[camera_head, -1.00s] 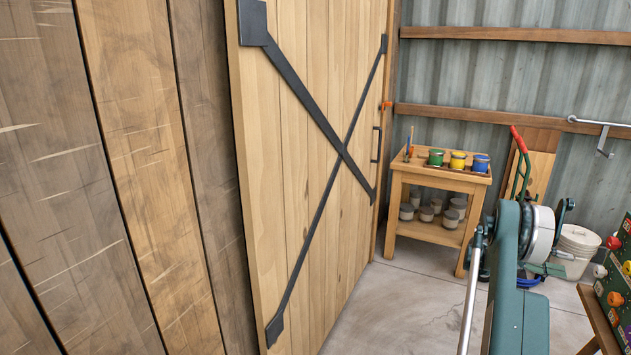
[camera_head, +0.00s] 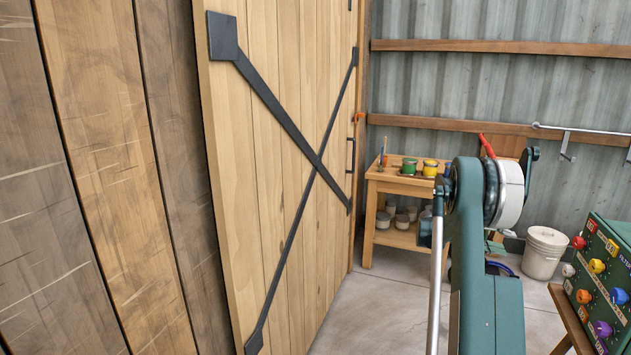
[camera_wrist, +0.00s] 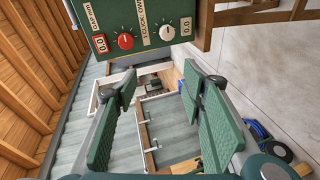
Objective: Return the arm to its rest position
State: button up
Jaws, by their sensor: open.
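My gripper (camera_wrist: 158,78) is open in the wrist view. Its two green padded fingers stand wide apart with nothing between them. Past the fingers I see the corrugated wall and a pale frame, apart from the gripper. In the head view my green arm rises in front of the wooden workbench (camera_head: 395,184) and hides its right part. I cannot make out my gripper in that view.
A green knob panel (camera_head: 605,262) stands at the right; it also shows at the top of the wrist view (camera_wrist: 145,45). A white bucket (camera_head: 544,255) stands behind my arm. A wooden door (camera_head: 290,130) with black braces is at left. Floor (camera_head: 375,310) between is clear.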

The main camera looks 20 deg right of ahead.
jog(key=w+a+r+n+t+y, duration=0.1)
jog(key=a+r+n+t, duration=0.2)
jog(key=a, duration=1.1)
jog(key=w+a+r+n+t+y, duration=0.15)
jog(key=a+r+t, duration=0.3)
jog(key=a, duration=1.05)
jog(key=a+r+n+t+y, duration=0.1)
jog(key=a+r+t+y, duration=0.3)
jog(key=a, duration=1)
jog(key=s+a+f+n+t+y, duration=0.1)
jog(key=s+a+f+y, duration=0.1)
jog(key=s+a, duration=0.5)
jog(key=s+a+f+n+t+y, duration=0.1)
jog(key=s+a, duration=0.6)
jog(key=a, duration=1.3)
jog(key=s+a+f+n+t+y, duration=0.1)
jog(key=s+a+f+t+y, duration=0.1)
jog(key=s+a, duration=0.6)
jog(key=a+f+y, duration=0.1)
jog(key=a, duration=0.5)
jog(key=shift+a+f, duration=0.2)
jog(key=shift+y, duration=0.25)
